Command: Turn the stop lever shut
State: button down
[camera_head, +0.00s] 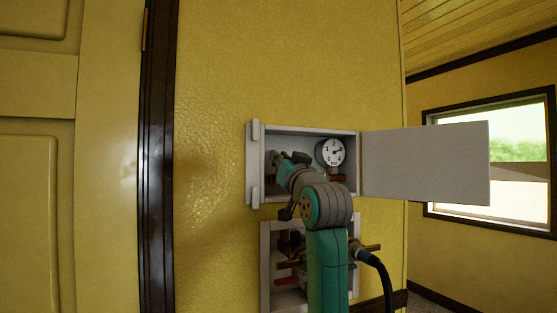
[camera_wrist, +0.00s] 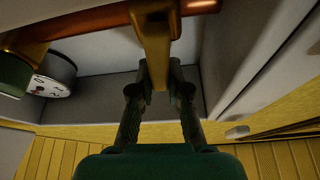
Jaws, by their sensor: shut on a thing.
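The stop lever (camera_wrist: 155,48) is a flat brass-coloured bar. In the wrist view it runs from the copper pipe at the top down between my fingertips. My gripper (camera_wrist: 159,88) is shut on the lever's free end, one dark finger on each side. In the head view my gripper (camera_head: 283,164) reaches into the left part of the open white wall box (camera_head: 310,130). There my own wrist and gripper hide the lever.
A round white gauge (camera_head: 331,152) sits at the box's right side. The box door (camera_head: 425,163) stands open to the right. Below is a second recessed box (camera_head: 265,265) with valves and a dark hose (camera_head: 384,278). A copper pipe (camera_wrist: 75,18) crosses the wrist view.

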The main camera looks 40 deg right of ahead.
jog(key=m+h, duration=0.1)
jog(key=m, duration=0.1)
jog(key=d+m+g+h, duration=0.1)
jog(key=m, duration=0.2)
jog(key=shift+s+d+f+m+g+h, duration=0.25)
jog(key=shift+d+f+m+g+h, duration=0.05)
jog(key=shift+d+m+h, duration=0.1)
jog(key=shift+s+d+f+m+g+h, duration=0.15)
jog(key=shift+d+m+g+h, duration=0.1)
jog(key=shift+m, duration=0.5)
jog(key=shift+w+d+f+m+g+h, duration=0.1)
jog(key=shift+d+f+m+g+h, duration=0.15)
jog(key=shift+m, duration=0.55)
jog(key=shift+s+d+f+m+g+h, duration=0.1)
jog(key=shift+m+g, duration=0.2)
jog(key=shift+m, duration=0.45)
jog(key=c, duration=1.1)
grip_release()
jog(key=v, duration=1.2)
